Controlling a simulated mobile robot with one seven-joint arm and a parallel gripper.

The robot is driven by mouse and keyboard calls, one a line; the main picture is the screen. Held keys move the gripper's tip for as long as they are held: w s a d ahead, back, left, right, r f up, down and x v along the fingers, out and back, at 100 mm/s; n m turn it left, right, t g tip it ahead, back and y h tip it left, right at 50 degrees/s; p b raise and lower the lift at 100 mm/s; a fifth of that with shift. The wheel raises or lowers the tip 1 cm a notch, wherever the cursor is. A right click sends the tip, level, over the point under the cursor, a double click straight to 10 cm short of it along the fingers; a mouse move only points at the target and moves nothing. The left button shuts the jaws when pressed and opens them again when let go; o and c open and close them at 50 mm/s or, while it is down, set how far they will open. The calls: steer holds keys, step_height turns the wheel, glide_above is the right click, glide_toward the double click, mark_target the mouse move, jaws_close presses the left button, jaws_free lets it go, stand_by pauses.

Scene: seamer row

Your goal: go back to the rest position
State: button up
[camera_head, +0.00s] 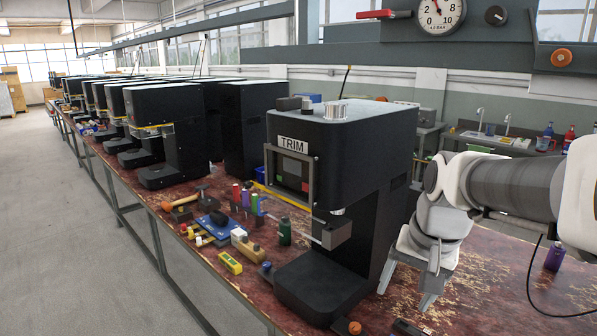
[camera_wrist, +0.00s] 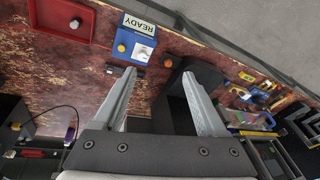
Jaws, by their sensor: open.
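My gripper (camera_head: 405,296) hangs at the right of the black TRIM machine (camera_head: 345,150), pointing down above the red worn bench top (camera_head: 470,290). Its two grey fingers are apart, with nothing between them. In the wrist view my gripper (camera_wrist: 159,73) also shows spread and empty over the bench. My white and grey arm comes in from the right edge of the head view.
The wrist view shows a blue box (camera_wrist: 133,48) with a READY sign and a red tray (camera_wrist: 62,20). Hand tools and bottles, one green (camera_head: 285,232), lie left of the TRIM machine. A purple bottle (camera_head: 555,256) stands at right. More black machines line the bench.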

steer(key=s+a+n+t, duration=0.2)
steer(key=s+n, duration=0.3)
steer(key=s, duration=0.8)
steer(key=shift+a+h, duration=0.3)
steer(key=shift+a, duration=0.4)
steer(key=shift+d+r, duration=0.1)
steer(key=shift+r, duration=0.05)
